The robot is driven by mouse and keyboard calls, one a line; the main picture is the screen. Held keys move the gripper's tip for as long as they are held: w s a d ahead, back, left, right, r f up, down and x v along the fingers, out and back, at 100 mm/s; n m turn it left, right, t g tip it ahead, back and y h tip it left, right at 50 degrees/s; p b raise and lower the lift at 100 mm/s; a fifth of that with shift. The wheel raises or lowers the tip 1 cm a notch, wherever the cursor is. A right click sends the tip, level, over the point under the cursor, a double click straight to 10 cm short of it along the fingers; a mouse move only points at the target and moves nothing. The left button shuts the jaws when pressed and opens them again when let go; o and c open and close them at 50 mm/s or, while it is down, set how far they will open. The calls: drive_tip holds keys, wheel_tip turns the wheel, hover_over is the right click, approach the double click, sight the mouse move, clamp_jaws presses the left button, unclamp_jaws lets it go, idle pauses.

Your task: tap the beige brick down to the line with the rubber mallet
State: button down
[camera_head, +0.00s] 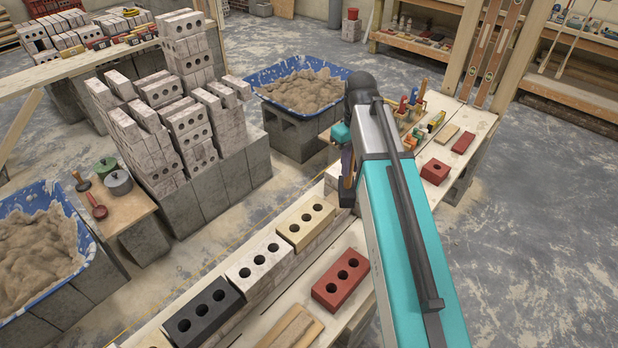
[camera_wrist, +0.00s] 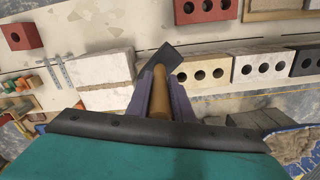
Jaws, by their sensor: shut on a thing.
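The beige brick (camera_head: 306,222), with three holes, lies at the far end of a row on the low wall; it also shows in the wrist view (camera_wrist: 205,73). My gripper (camera_wrist: 160,88) is shut on the wooden handle of the rubber mallet (camera_wrist: 158,97). The mallet's black head extends past the fingertips, by the left end of the beige brick in the wrist view. I cannot tell whether they touch. A thin yellow line (camera_head: 178,296) runs along the wall's left side; the brick's height against it is unclear.
A white brick (camera_head: 258,262) and a black brick (camera_head: 203,311) continue the row. A red brick (camera_head: 341,278) lies on the plank to the right. Mortar tubs (camera_head: 305,88) and stacked bricks (camera_head: 190,130) stand beyond. Hand tools (camera_head: 415,112) lie along the bench.

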drive_tip(key=shift+s+a+n+p, duration=0.15)
drive_tip(key=shift+a+n+p, duration=0.25)
drive_tip(key=shift+a+n, duration=0.45)
drive_tip(key=s+a+f+n+p, duration=0.1)
drive_tip(key=a+n+p, duration=0.3)
drive_tip(key=a+n, duration=0.7)
drive_tip(key=shift+s+f+n+p, duration=0.3)
drive_tip(key=shift+s+n, duration=0.5)
drive_tip(key=shift+n, duration=0.35)
drive_tip(key=shift+r+p, duration=0.25)
drive_tip(key=shift+p, duration=0.45)
